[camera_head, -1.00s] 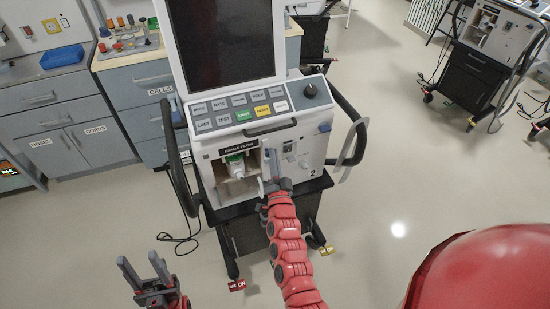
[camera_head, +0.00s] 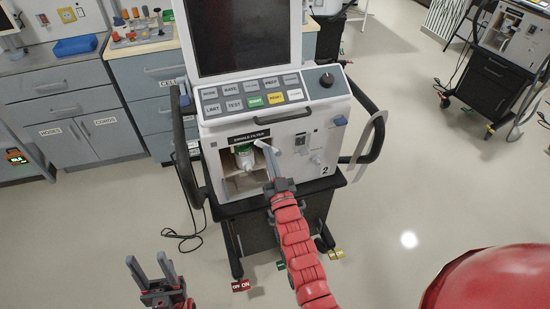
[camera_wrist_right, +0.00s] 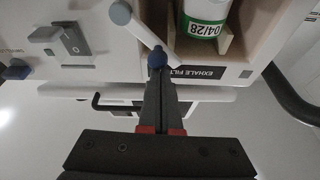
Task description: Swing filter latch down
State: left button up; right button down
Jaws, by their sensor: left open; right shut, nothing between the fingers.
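The ventilator (camera_head: 300,150) has an open compartment under its EXHALE FILTER label (camera_head: 249,136), which also shows in the wrist view (camera_wrist_right: 203,72). A white filter with a green band (camera_head: 246,162) stands inside; its date label shows in the wrist view (camera_wrist_right: 205,28). The latch is a pale lever with a blue-grey end (camera_wrist_right: 121,13), slanting beside the compartment in the wrist view. My right gripper (camera_head: 270,156) is shut and empty at the compartment's edge. Its tips (camera_wrist_right: 157,58) overlap the lever's other end; contact is unclear. My left gripper (camera_head: 150,264) is open, low and away from the ventilator.
Button panel (camera_head: 255,98) and screen (camera_head: 240,38) rise above the compartment. Black side handles (camera_head: 372,125) flank the ventilator. Drawer cabinets (camera_head: 80,110) stand at the left, another ventilator (camera_head: 500,75) at the back right.

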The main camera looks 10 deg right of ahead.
jog(key=s+a+f+n+g+y+b, duration=0.1)
jog(key=s+f+n+y+b, duration=0.1)
jog(key=s+n, duration=0.6)
jog(key=shift+s+a+f+y+b, duration=0.2)
jog(key=shift+s+a+y+b, duration=0.1)
jog(key=shift+s+y+b, duration=0.6)
jog(key=shift+r, duration=0.1)
dwell(0.5)
